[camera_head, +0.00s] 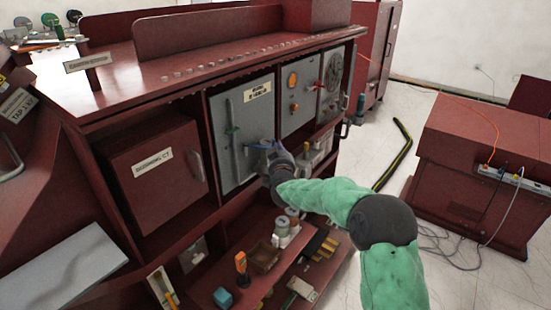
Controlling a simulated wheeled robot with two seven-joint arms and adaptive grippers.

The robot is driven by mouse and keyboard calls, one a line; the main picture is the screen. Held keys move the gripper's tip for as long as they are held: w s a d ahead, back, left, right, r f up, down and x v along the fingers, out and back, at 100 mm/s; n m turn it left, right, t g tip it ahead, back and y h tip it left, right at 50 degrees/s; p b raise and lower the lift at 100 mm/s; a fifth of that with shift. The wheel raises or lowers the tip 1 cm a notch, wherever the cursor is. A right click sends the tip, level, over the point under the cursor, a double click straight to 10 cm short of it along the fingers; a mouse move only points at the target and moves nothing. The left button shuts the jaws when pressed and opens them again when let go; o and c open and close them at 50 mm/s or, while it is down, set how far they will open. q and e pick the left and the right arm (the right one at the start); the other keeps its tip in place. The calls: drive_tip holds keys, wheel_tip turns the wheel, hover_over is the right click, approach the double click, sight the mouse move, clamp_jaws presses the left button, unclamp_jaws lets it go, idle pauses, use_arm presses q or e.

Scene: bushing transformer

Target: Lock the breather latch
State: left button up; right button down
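A grey cabinet door (242,118) is set in the red cabinet and looks closed. It carries a small label (257,91) whose words are too small to read surely. A green lever-like part (232,130) sits on the door's left part. My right gripper (262,148) is at the door's lower right, where blue pieces show by its fingers. I cannot tell whether it touches the door or a latch, or whether its fingers are open. Its wrist hides part of the door's lower right edge. No part is clearly marked as the breather latch. My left gripper is not in view.
A red box (158,182) labelled BUSHING CT is left of the grey door. A panel with an orange lamp (293,80) is to its right. Small items, including an orange-handled tool (241,266), crowd the lower shelf. A red cabinet (470,185) with cables stands at right.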

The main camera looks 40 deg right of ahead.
drive_tip(key=w+d+n+t+y+b, duration=0.1)
drive_tip(key=w+d+b, duration=0.4)
drive_tip(key=shift+y, duration=0.4)
idle(1.4)
